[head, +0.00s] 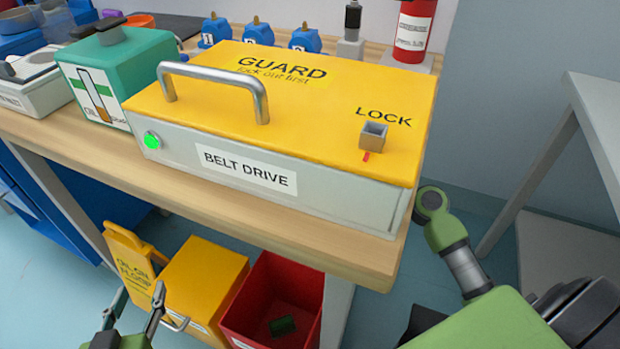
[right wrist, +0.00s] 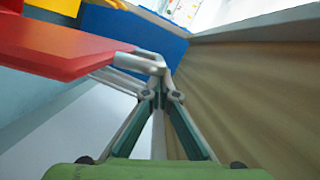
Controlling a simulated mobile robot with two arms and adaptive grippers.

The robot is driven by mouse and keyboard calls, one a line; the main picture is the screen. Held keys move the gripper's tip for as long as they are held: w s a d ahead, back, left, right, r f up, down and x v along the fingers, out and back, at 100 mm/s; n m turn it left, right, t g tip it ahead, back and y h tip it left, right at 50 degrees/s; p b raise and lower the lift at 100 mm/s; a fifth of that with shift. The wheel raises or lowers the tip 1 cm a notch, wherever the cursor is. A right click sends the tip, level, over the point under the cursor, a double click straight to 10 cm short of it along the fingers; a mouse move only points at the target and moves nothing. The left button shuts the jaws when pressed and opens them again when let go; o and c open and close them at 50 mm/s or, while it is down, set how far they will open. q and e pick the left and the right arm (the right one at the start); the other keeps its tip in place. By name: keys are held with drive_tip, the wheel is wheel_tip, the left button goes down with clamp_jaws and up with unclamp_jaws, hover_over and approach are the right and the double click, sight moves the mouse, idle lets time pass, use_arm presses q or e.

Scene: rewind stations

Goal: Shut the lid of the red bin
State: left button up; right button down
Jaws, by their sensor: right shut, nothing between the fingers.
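The red bin (head: 235,308) stands on the floor under the bench, its top open, with a dark green item (head: 283,326) inside. In the right wrist view a red panel (right wrist: 60,45), apparently its lid, carries a silver bar handle (right wrist: 128,60). My right gripper (right wrist: 160,88) is shut and empty, its tips close to the end of that handle; contact cannot be told. In the head view the right gripper is out of sight. My left gripper (head: 141,290) is open and empty in front of the yellow bin (head: 205,275).
The bench (head: 385,258) with the belt drive box (head: 330,192) overhangs the bins. A yellow floor sign (head: 130,265) stands left of the yellow bin. A grey table (head: 600,120) is at the right. In the right wrist view a wood-grained surface (right wrist: 250,100) lies close on the right.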

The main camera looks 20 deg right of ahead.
drive_tip(key=s+a+f+n+h, duration=0.1)
drive_tip(key=s+a+n, duration=0.1)
drive_tip(key=s+a, duration=0.2)
drive_tip(key=shift+a+f, duration=0.15)
drive_tip(key=shift+a, duration=0.15)
drive_tip(key=v, duration=1.2)
